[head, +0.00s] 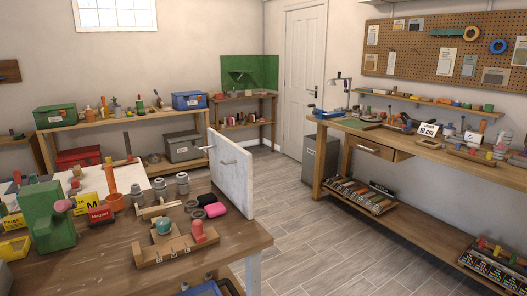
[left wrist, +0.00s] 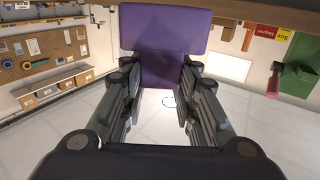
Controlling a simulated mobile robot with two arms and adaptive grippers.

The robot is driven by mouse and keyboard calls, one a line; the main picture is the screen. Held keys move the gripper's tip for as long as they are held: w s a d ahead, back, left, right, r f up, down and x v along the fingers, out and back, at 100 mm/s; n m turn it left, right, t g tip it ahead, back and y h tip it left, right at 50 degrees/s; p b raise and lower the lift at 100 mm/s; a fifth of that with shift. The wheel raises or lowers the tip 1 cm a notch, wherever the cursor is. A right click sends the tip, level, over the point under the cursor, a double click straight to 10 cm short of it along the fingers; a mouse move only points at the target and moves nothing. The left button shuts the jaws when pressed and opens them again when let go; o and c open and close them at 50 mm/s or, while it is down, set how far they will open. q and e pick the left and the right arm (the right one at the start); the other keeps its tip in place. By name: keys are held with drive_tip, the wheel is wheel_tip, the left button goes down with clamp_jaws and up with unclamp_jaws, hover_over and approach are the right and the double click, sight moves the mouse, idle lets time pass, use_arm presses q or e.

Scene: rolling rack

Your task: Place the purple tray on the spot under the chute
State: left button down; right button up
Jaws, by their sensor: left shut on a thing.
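The purple tray (left wrist: 165,28) is at the top centre of the left wrist view, with a flat upper part and a darker part below it. My left gripper (left wrist: 160,66) has its two dark fingers at the sides of the tray's darker part and is shut on it. Neither the tray nor a gripper shows in the head view. A green corner panel with a small sloping piece (head: 240,76) stands on the far low table (head: 244,97) and may be the chute. The spot under it is too small to make out. My right gripper is not in view.
A cluttered workbench (head: 250,236) with a white upright panel (head: 231,172) fills the near left. A long bench (head: 340,128) runs along the right wall. Between them the grey floor (head: 300,222) is clear toward the white door (head: 303,75).

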use_arm(q)
drive_tip(key=s+f, duration=0.2)
drive_tip(key=s, duration=0.5)
drive_tip(key=shift+s+f, duration=0.15)
drive_tip(key=shift+f, duration=0.1)
